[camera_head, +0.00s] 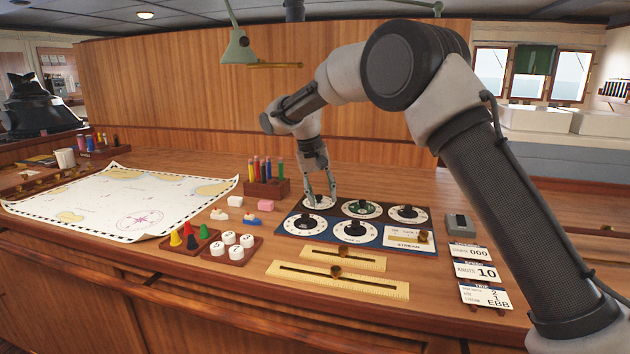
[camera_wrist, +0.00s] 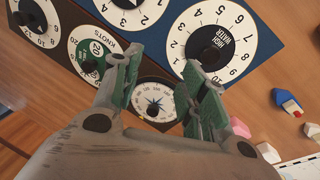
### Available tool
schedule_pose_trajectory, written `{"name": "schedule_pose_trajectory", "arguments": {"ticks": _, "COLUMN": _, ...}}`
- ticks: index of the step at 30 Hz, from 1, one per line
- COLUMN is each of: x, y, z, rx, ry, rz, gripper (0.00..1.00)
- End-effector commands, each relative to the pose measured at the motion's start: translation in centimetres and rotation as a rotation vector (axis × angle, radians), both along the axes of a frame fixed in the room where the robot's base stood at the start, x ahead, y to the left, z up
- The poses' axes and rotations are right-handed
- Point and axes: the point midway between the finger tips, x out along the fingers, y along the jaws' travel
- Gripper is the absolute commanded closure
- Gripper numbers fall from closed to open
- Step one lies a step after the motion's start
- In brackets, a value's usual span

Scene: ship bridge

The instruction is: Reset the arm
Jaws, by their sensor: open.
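My gripper (camera_head: 319,190) is at the end of my arm, over the back left dial of the dial panel (camera_head: 333,240) on the wooden desk. In the wrist view my gripper (camera_wrist: 158,112) has its green-padded fingers spread apart with nothing between them. Whether the fingertips touch the panel I cannot tell. My arm is bent, reaching from the right side down to the panel.
A chart (camera_head: 120,205) lies at the left. Near the panel are a pencil holder (camera_head: 267,188), trays of cones (camera_head: 188,237) and round white pieces (camera_head: 232,246), brass slide rules (camera_head: 340,281) and number cards (camera_head: 480,272). A green lamp (camera_head: 240,48) hangs above.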

Motion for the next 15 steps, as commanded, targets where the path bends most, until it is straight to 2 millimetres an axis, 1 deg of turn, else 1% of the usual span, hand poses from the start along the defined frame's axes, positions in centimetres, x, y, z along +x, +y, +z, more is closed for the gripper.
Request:
{"name": "schedule_pose_trajectory", "arguments": {"ticks": 1, "x": -1.5, "y": -2.1, "z": 1.0, "rx": 0.011, "ry": 0.021, "rz": 0.043, "gripper": 0.57}}
{"name": "schedule_pose_trajectory", "arguments": {"ticks": 2, "x": -2.4, "y": -3.3, "z": 1.4, "rx": 0.018, "ry": 0.034, "rz": 0.072, "gripper": 0.57}}
{"name": "schedule_pose_trajectory", "arguments": {"ticks": 5, "x": -6.0, "y": -7.9, "z": 3.0, "rx": 0.049, "ry": 0.067, "rz": 0.158, "gripper": 0.57}}
{"name": "schedule_pose_trajectory", "arguments": {"ticks": 6, "x": -7.8, "y": -10.0, "z": 3.7, "rx": 0.064, "ry": 0.076, "rz": 0.186, "gripper": 0.57}}
{"name": "schedule_pose_trajectory", "arguments": {"ticks": 8, "x": -10.7, "y": -13.1, "z": 4.6, "rx": 0.088, "ry": 0.084, "rz": 0.224, "gripper": 0.57}}
{"name": "schedule_pose_trajectory", "arguments": {"ticks": 9, "x": -12.7, "y": -15.1, "z": 5.1, "rx": 0.102, "ry": 0.084, "rz": 0.244, "gripper": 0.57}}
{"name": "schedule_pose_trajectory", "arguments": {"ticks": 11, "x": -15.8, "y": -18.0, "z": 5.8, "rx": 0.125, "ry": 0.078, "rz": 0.264, "gripper": 0.57}}
{"name": "schedule_pose_trajectory", "arguments": {"ticks": 12, "x": -17.9, "y": -19.8, "z": 6.1, "rx": 0.137, "ry": 0.072, "rz": 0.271, "gripper": 0.57}}
{"name": "schedule_pose_trajectory", "arguments": {"ticks": 14, "x": -21.2, "y": -22.3, "z": 6.4, "rx": 0.158, "ry": 0.057, "rz": 0.276, "gripper": 0.57}}
{"name": "schedule_pose_trajectory", "arguments": {"ticks": 15, "x": -23.4, "y": -23.9, "z": 6.5, "rx": 0.169, "ry": 0.045, "rz": 0.271, "gripper": 0.57}}
